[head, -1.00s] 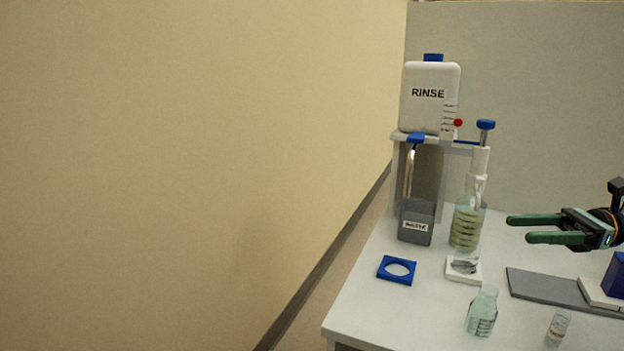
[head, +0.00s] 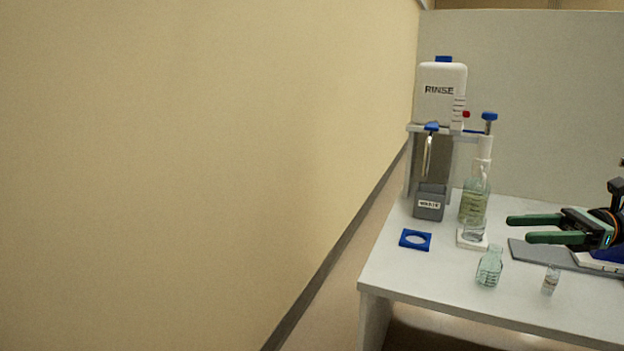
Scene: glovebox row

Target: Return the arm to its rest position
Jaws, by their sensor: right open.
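My right gripper (head: 535,229) comes in from the right edge of the head view. Its two green fingers point left and stand apart, with nothing between them. It appears in front of the right part of the white table (head: 400,272), overlapping the grey mat behind it. The rest of the right arm is mostly cut off by the picture's edge. My left gripper is not in view.
On the table are a white RINSE tank (head: 441,95) on a stand, a grey waste box (head: 429,204), a dispenser bottle (head: 474,205), a blue ring holder (head: 415,240), a glass bottle (head: 490,267), a small vial (head: 551,281) and a grey mat (head: 570,257). A beige wall (head: 200,170) fills the left.

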